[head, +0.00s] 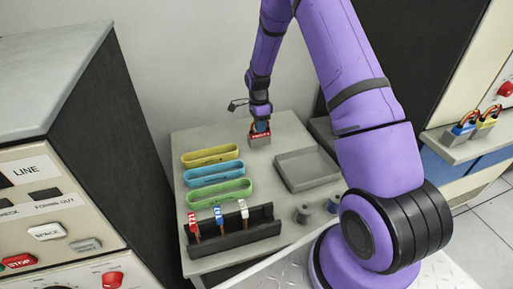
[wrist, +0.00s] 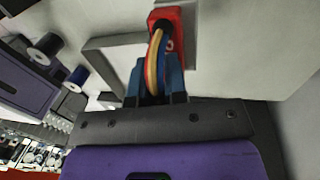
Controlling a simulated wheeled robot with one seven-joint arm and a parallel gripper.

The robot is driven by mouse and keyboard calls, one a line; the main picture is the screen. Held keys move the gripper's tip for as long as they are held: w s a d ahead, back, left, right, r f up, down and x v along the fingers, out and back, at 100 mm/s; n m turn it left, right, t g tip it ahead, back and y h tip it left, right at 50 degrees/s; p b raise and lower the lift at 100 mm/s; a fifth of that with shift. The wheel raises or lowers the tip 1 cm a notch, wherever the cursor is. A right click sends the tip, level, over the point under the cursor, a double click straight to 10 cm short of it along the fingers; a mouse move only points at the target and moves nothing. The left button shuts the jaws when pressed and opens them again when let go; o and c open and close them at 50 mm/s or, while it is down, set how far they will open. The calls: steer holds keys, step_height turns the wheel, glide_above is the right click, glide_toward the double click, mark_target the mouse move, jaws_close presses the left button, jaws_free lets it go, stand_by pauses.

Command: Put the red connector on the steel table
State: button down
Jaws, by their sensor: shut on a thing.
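The red connector (head: 260,134) is at the back of the grey steel table (head: 262,185), with a grey lower part under its red top. My gripper (head: 261,127) is above it and shut on it. In the wrist view the red connector (wrist: 176,14) shows just past the fingertips of my gripper (wrist: 157,75), with its orange and dark wires running between the blue fingers. I cannot tell whether the connector's underside touches the table.
On the table are yellow (head: 210,155), blue (head: 213,173) and green (head: 219,192) trays, a grey tray (head: 305,170), a black rack (head: 235,238) with tagged items, and spools (head: 303,213). A shelf (head: 455,150) at right holds blue and yellow connectors. A cabinet (head: 95,110) stands left.

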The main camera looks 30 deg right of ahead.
mark_target(260, 145)
steer(key=shift+f, duration=3.15)
steer(key=shift+f, duration=0.1)
steer(key=c, duration=1.2)
jaws_free()
steer(key=shift+o, duration=0.3)
